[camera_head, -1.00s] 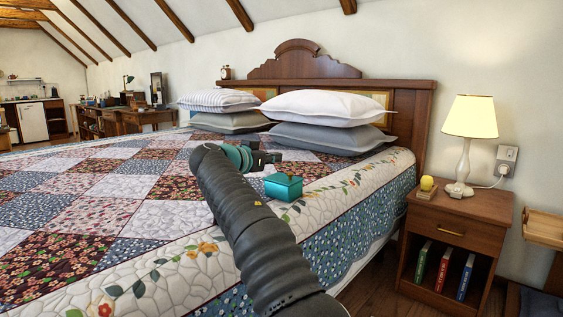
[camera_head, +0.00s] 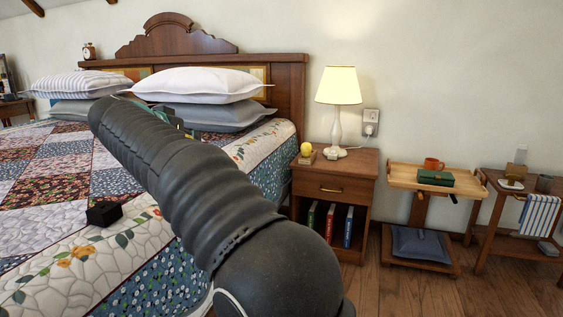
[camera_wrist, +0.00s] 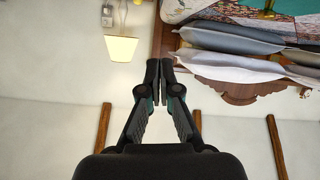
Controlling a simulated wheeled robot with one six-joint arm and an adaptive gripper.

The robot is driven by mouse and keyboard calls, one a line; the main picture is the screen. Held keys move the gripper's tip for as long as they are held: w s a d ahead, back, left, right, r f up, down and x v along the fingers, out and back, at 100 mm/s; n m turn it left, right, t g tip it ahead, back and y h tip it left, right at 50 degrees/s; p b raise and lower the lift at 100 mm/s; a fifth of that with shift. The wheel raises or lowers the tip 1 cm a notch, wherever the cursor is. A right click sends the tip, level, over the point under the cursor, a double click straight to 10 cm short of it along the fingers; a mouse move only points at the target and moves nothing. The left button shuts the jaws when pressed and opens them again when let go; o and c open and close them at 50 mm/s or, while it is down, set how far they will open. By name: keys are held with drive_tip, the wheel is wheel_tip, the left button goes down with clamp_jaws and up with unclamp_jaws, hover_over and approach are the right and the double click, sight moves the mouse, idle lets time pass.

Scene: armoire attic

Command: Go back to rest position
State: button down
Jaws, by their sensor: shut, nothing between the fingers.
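My gripper (camera_wrist: 160,68) is shut and empty in the wrist view, its fingertips together. That view is upside down, with the headboard, pillows and lamp beyond the fingers. In the head view my dark ribbed arm reaches up and left over the bed and hides most of the gripper; only small teal and dark parts show past it near the pillows.
The quilted bed (camera_head: 60,187) fills the left. A black block (camera_head: 104,214) lies on it. A nightstand (camera_head: 335,185) holds a lit lamp (camera_head: 340,87). Farther right stand a small wooden tray table (camera_head: 405,178) and another side table (camera_head: 500,208). Floor (camera_head: 430,290) shows clear in front.

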drive_tip(key=s+d+f+n+g+p, duration=0.15)
drive_tip(key=s+d, duration=0.25)
drive_tip(key=d, duration=0.5)
drive_tip(key=s+d+f+g+y, duration=0.15)
drive_tip(key=s+d, duration=0.25)
drive_tip(key=d, duration=0.5)
drive_tip(key=s+d+f+g+h+p, duration=0.15)
drive_tip(key=s+d, duration=0.25)
drive_tip(key=d, duration=0.6)
drive_tip(key=s+d+f+g+y+p, duration=0.1)
drive_tip(key=s+d+f, duration=0.2)
drive_tip(key=s, duration=0.5)
drive_tip(key=s+d+f+g+y+p, duration=0.1)
drive_tip(key=s+d+f, duration=0.2)
drive_tip(key=s+f, duration=0.3)
drive_tip(key=s+d+f+g+y+p, duration=0.1)
drive_tip(key=s+d+f, duration=0.3)
drive_tip(key=s, duration=0.6)
drive_tip(key=shift+s+f+y, duration=0.2)
drive_tip(key=shift+f+y, duration=0.25)
drive_tip(key=shift+y, duration=0.05)
drive_tip(key=shift+d, duration=0.1)
